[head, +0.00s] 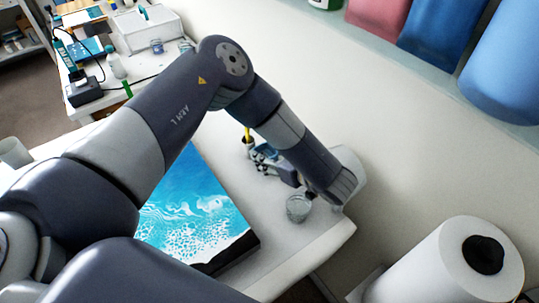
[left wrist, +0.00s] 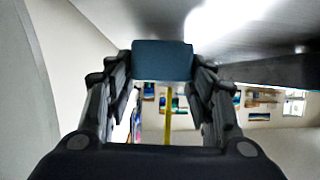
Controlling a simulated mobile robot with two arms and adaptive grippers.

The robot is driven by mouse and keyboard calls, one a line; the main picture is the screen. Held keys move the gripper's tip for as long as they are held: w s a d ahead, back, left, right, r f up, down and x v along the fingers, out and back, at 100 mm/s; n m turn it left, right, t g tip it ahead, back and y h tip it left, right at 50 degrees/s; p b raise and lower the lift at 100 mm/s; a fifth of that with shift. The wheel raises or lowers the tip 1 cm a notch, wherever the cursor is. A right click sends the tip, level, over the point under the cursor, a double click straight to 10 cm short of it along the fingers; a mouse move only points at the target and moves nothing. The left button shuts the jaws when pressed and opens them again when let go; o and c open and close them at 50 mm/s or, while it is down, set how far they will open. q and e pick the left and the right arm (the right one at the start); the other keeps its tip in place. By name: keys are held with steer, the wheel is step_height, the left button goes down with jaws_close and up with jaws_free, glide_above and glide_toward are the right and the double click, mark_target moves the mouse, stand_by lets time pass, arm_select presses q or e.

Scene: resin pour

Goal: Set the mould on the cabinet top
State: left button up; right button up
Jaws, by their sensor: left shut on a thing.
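My left gripper (head: 268,160) reaches down over the right part of the white worktop (head: 310,235). It is shut on a small dark-blue block, which I take to be the mould (left wrist: 162,60), between its fingertips in the left wrist view. In the head view the mould is mostly hidden by the fingers, and its height above the worktop is hard to tell. I cannot tell for sure which surface is the cabinet top. My right gripper is not in view.
A clear cup (head: 298,209) stands right by my left wrist. A yellow stick (head: 247,134) rises just beyond the gripper. A blue-and-white resin picture (head: 195,215) lies left of it. A paper roll (head: 450,265) stands at lower right; a cluttered bench (head: 125,60) is at upper left.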

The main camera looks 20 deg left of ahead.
arm_select(q)
steer(key=shift+f, duration=0.75)
steer(key=shift+f, duration=0.2)
steer(key=o, duration=1.1)
steer(key=shift+c, duration=0.2)
steer(key=shift+r, duration=0.2)
